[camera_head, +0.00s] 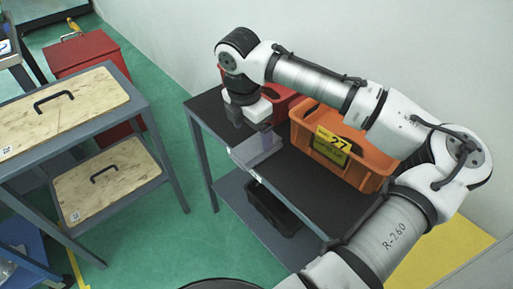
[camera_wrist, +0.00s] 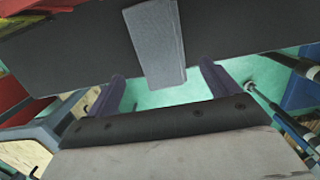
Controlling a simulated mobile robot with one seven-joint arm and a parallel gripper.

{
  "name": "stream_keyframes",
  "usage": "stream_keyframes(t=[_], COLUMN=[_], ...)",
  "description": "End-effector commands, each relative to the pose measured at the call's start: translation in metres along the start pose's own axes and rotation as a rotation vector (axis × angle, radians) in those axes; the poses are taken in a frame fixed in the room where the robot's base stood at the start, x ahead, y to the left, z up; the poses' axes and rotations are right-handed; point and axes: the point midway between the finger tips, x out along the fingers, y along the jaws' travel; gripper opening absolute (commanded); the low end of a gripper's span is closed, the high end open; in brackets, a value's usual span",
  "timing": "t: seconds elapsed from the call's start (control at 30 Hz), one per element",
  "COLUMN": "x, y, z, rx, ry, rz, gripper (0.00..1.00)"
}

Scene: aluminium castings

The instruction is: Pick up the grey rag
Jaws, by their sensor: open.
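The grey rag (camera_wrist: 158,40) shows in the wrist view as a flat grey strip lying on the dark table top (camera_wrist: 70,60), its near end reaching past the table's edge. My gripper (camera_wrist: 162,84) is open, with one purple-grey finger on each side of the rag's near end. No contact between the fingers and the rag is visible. In the head view my wrist is over the far left part of the black table (camera_head: 308,172).
An orange crate (camera_head: 376,173) marked 27 stands on the black table, with a red bin (camera_head: 283,101) behind my wrist. A black bin (camera_head: 272,207) is on the shelf below. A workbench with wooden lids (camera_head: 62,108) stands at left. Green floor (camera_head: 196,208) lies between.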

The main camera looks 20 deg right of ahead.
Motion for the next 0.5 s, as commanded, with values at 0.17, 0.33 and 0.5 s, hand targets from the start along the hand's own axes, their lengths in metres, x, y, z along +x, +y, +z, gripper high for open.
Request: stream_keyframes(t=[0.17,0.33,0.5], x=[0.022,0.045,0.052], y=[-0.001,-0.001,-0.001], z=[0.006,0.009,0.009], rx=[0.002,0.0,0.0], ry=[-0.001,-0.001,0.0], rz=[-0.003,-0.001,0.001], gripper=[0.87,0.87,0.87])
